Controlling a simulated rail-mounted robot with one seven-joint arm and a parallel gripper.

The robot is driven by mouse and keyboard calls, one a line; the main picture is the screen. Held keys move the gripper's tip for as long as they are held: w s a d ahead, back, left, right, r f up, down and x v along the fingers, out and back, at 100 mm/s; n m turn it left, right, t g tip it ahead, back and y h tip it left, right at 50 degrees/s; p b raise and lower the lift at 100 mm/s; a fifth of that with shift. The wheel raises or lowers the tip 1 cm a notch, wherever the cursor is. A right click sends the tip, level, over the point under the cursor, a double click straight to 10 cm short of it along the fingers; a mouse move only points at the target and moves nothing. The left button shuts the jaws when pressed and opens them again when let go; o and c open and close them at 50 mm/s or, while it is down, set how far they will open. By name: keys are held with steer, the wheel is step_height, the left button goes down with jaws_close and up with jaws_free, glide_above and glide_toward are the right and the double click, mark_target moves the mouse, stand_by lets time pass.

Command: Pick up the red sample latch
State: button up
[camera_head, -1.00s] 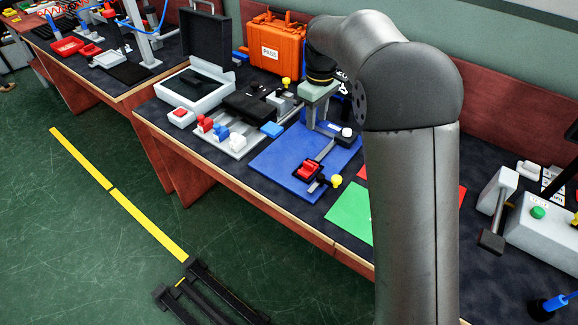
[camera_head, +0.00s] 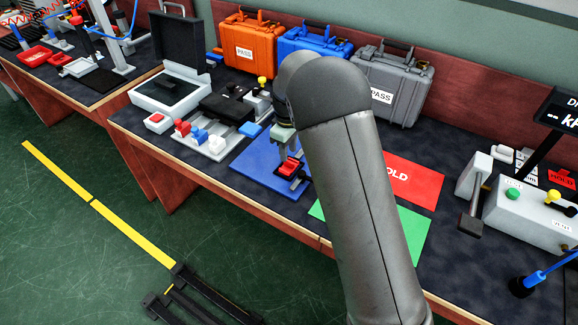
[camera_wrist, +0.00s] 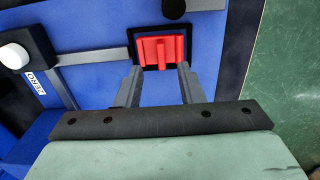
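The red latch (camera_wrist: 160,50) sits in a dark square holder at the end of a grey bar, over a blue mat (camera_wrist: 95,20), in the wrist view. It also shows in the head view (camera_head: 288,168), near the mat's front edge. My gripper (camera_wrist: 158,74) is open and empty. Its two fingers are apart, their tips near the latch's lower edge, one towards each side. I cannot tell whether they touch it or how high they are.
Red, blue and white pieces stand in a grey rack (camera_head: 215,153) left of the mat. A green sheet (camera_head: 408,232) and red sheet (camera_head: 412,183) lie to the right. Orange (camera_head: 250,45), blue (camera_head: 314,52) and grey cases (camera_head: 391,80) line the back. A dark knob (camera_wrist: 172,7) is beyond the latch.

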mark_target(289, 161)
step_height(289, 161, down, 4)
steer(key=shift+s+d+f, duration=0.15)
steer(key=shift+f, duration=0.05)
jaws_close()
steer(key=shift+r, duration=0.15)
